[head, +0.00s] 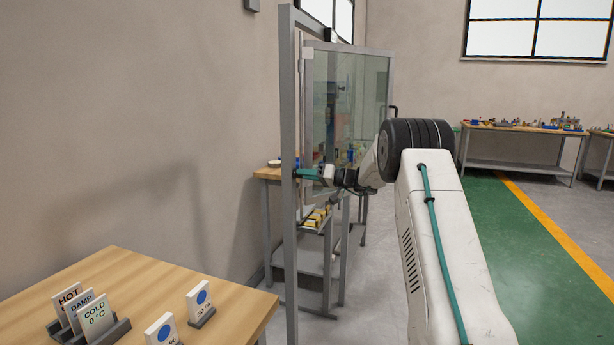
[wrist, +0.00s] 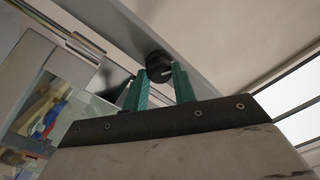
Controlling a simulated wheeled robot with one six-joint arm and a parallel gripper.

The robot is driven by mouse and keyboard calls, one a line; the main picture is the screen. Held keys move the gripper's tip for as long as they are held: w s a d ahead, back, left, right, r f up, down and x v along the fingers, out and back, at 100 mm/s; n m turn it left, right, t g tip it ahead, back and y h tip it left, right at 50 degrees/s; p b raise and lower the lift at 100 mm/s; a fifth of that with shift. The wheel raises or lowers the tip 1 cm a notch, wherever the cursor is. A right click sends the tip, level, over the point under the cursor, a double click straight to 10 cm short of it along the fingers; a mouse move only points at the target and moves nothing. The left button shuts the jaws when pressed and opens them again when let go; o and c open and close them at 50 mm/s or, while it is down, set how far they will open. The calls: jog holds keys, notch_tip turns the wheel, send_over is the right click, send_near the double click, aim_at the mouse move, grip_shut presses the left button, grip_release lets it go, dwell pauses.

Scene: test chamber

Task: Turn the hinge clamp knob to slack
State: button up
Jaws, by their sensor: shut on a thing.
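The hinge clamp knob (wrist: 158,62) is a round black knob on the underside or face of a grey metal frame bar in the wrist view. My gripper (wrist: 161,74) has two green fingers, one on each side of the knob, shut on it. In the head view my gripper (head: 307,173) reaches left to the grey upright post (head: 289,240) of the door frame. The knob is too small or hidden to make out there. The glass door (head: 350,85) stands open on this frame, with a grey metal edge. I cannot read the knob's turn angle.
A wooden table (head: 150,285) at the front left holds label cards (head: 84,312) and small stands with blue dots. Shelves with yellow items (head: 317,217) sit behind the frame. Workbenches (head: 520,130) stand far right. The green floor (head: 480,220) is clear.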

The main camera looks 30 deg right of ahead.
jog(key=o, duration=0.7)
jog(key=shift+d, duration=0.1)
jog(key=v, duration=0.7)
jog(key=shift+s+d, duration=0.25)
jog(key=shift+s, duration=0.1)
